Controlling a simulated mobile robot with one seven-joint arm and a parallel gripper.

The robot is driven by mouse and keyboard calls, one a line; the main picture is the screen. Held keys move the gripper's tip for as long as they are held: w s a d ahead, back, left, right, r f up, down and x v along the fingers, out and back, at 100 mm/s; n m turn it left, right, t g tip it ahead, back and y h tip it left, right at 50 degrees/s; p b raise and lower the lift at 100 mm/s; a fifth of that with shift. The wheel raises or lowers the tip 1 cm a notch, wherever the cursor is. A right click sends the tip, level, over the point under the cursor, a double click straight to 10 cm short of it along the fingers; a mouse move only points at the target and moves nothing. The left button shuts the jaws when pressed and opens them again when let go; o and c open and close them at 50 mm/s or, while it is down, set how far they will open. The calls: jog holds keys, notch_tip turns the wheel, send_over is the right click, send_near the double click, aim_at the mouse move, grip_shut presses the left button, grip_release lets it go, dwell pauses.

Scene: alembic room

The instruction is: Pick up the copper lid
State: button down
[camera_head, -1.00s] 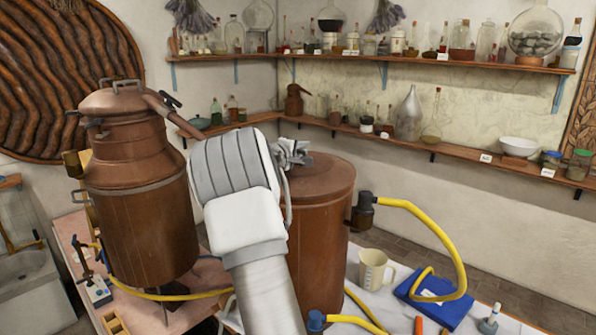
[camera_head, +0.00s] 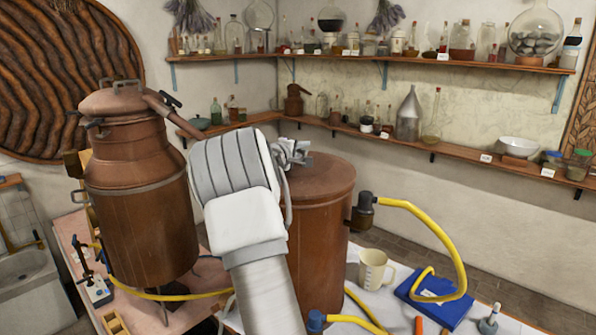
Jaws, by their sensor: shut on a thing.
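The copper lid (camera_head: 325,172) is the round, slightly domed top on the right-hand copper vessel (camera_head: 322,240). It appears to sit on the vessel's rim, with no gap that I can see. My gripper (camera_head: 291,152) is over the left part of the lid, beyond my white and grey arm. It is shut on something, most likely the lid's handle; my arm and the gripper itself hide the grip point. The left edge of the lid is hidden behind my arm.
A taller copper still (camera_head: 140,190) stands close on the left, its spout pipe (camera_head: 165,105) reaching toward my arm. A yellow hose (camera_head: 440,240), a beige jug (camera_head: 374,269) and a blue box (camera_head: 436,300) are at the right. Wall shelves (camera_head: 420,150) hold glassware behind.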

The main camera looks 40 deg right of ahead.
jog(key=shift+r, duration=0.15)
jog(key=shift+r, duration=0.2)
jog(key=shift+r, duration=0.6)
notch_tip(320, 180, up, 2)
jog(key=shift+r+b, duration=0.25)
jog(key=shift+b, duration=0.15)
jog(key=s+a+r+b, duration=0.4)
jog(key=s+a+r, duration=0.2)
jog(key=a, duration=0.3)
jog(key=shift+s+a+r, duration=0.3)
jog(key=shift+a+r, duration=0.05)
jog(key=shift+r, duration=0.05)
jog(key=c, duration=1.5)
grip_release()
grip_shut()
